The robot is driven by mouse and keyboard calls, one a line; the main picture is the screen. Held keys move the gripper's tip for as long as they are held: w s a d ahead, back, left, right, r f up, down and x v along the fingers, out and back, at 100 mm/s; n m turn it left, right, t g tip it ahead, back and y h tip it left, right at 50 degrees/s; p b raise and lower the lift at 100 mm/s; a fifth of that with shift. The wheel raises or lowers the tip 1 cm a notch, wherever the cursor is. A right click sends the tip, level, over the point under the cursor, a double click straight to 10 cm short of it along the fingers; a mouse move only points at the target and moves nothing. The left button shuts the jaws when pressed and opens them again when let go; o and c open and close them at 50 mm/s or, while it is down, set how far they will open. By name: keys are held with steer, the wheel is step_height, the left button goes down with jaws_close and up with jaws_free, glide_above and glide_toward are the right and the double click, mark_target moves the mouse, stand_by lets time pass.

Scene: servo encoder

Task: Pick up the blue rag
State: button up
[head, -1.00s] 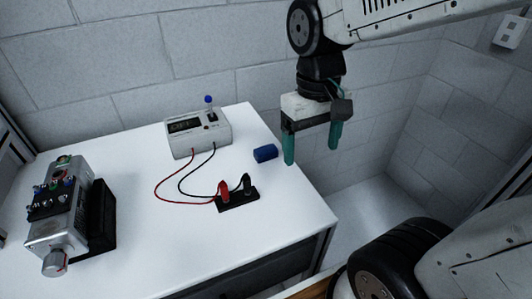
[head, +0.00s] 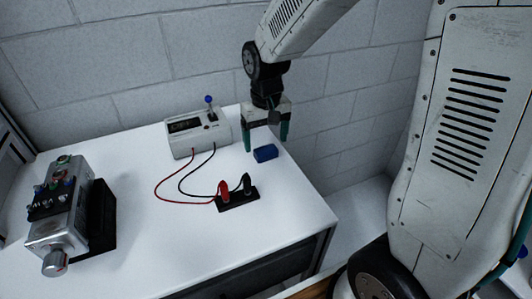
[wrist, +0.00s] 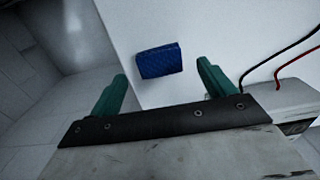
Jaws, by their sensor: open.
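The blue rag (head: 265,153) is a small folded block lying on the white table (head: 170,245), near its right edge. My gripper (head: 266,146) points down above and behind the rag, close to it in the head view. Its two green fingers are spread wide with nothing between them. In the wrist view the rag (wrist: 159,60) lies on the white tabletop ahead of the open fingers (wrist: 162,85), between their lines and apart from both.
A grey meter box (head: 198,132) with a blue-topped switch stands left of my gripper. Red and black leads run from it to a black holder (head: 238,199) in front of the rag. A silver device (head: 62,215) is at the left. A block wall is behind.

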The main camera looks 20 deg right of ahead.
mark_target(266, 150)
step_height(266, 150, down, 4)
steer(key=shift+r, duration=0.15)
steer(key=c, duration=1.1)
steer(key=shift+c, duration=0.2)
steer(key=shift+r, duration=0.2)
